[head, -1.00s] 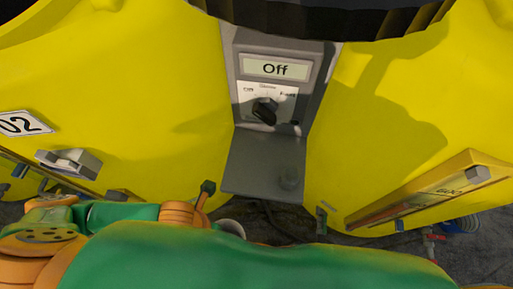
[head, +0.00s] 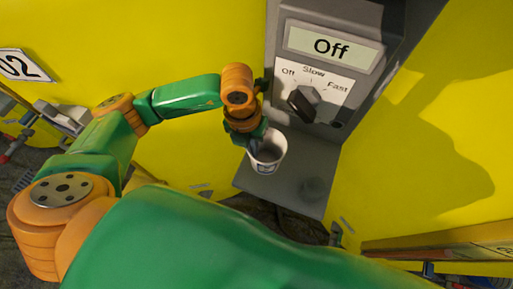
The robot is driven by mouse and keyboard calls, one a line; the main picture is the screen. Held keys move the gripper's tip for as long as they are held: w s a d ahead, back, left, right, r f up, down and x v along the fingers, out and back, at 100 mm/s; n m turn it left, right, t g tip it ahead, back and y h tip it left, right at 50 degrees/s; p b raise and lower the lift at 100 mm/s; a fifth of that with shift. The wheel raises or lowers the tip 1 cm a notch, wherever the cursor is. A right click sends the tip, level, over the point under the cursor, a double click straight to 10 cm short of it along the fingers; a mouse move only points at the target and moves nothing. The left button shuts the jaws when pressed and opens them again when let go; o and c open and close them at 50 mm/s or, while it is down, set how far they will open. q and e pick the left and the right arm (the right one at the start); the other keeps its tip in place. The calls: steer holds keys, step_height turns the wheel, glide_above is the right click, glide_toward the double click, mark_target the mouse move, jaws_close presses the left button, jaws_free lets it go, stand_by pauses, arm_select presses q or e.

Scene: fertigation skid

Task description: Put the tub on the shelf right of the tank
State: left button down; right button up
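The tub (head: 272,150) is a small white cup, open at the top, with a dark mark on its side. My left gripper (head: 258,142) is at its left rim and looks shut on it, though the fingers are partly hidden. The tub is over the left part of the grey shelf (head: 270,190); I cannot tell whether its bottom touches. The shelf juts out below a grey control box (head: 310,125) between two yellow tanks, the left tank (head: 180,60) and the right tank (head: 440,130). My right gripper is not in view.
The box has a display (head: 330,45) reading "Off" and a black dial (head: 302,104) just above the shelf. A ledge (head: 450,245) runs along the right tank. The shelf's front middle is clear.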

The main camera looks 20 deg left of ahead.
arm_select(q)
steer(key=w+f, duration=0.1)
steer(key=f, duration=0.3)
steer(key=w+f, duration=0.1)
steer(key=f, duration=0.1)
steer(key=shift+w+f+p, duration=0.1)
steer(key=shift+w+p, duration=0.2)
steer(key=shift+p, duration=0.05)
steer(key=shift+w+f, duration=0.2)
steer(key=shift+f, duration=0.1)
steer(key=shift+w+f, duration=0.1)
steer(key=shift+f, duration=0.25)
steer(key=c, duration=1.1)
jaws_free()
steer(key=shift+r, duration=0.1)
steer(key=shift+o, duration=0.2)
steer(key=shift+r, duration=0.15)
step_height(320, 180, up, 12)
steer(key=a, duration=0.1)
